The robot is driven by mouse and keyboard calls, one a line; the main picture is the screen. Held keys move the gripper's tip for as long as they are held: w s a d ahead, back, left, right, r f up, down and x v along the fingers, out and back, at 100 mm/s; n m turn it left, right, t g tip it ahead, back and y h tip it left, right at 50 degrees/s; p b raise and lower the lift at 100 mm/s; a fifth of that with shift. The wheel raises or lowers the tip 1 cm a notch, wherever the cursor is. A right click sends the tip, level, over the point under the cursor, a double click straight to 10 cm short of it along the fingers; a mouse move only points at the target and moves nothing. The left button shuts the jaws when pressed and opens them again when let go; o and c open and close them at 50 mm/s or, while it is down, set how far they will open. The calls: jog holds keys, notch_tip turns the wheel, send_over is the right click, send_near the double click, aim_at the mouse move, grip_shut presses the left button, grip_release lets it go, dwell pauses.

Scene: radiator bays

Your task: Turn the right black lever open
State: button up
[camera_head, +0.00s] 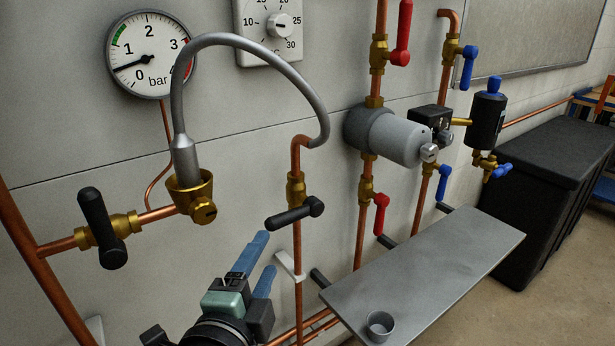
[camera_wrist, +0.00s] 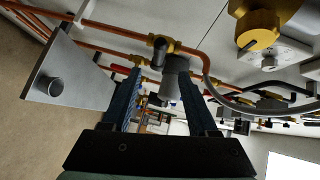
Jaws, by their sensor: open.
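The right black lever (camera_head: 295,213) sits on a brass valve on the vertical copper pipe below the grey hose's right end. It lies roughly level, crosswise to its pipe. In the wrist view its dark handle (camera_wrist: 158,54) shows beyond the fingertips, near the upper middle. My gripper (camera_head: 266,254) is open, with two blue fingers, below and slightly left of the lever in the head view. The fingers look empty and apart from the lever. In the wrist view my gripper (camera_wrist: 160,73) frames part of a grey cylinder farther off.
A left black lever (camera_head: 102,228) is on the horizontal pipe. The grey hose (camera_head: 245,42) arches over the lever. A grey shelf (camera_head: 440,270) with a small cup (camera_head: 380,325) juts out at right. Red levers (camera_head: 381,212) and a grey pump (camera_head: 390,135) stand beyond.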

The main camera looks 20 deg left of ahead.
aim_at(282, 224)
jog(key=w, duration=0.4)
jog(key=w+a+f+b, duration=0.1)
jog(key=w, duration=0.7)
jog(key=shift+w+a+f, duration=0.3)
jog(key=shift+f, duration=0.1)
grip_shut()
dwell(0.9)
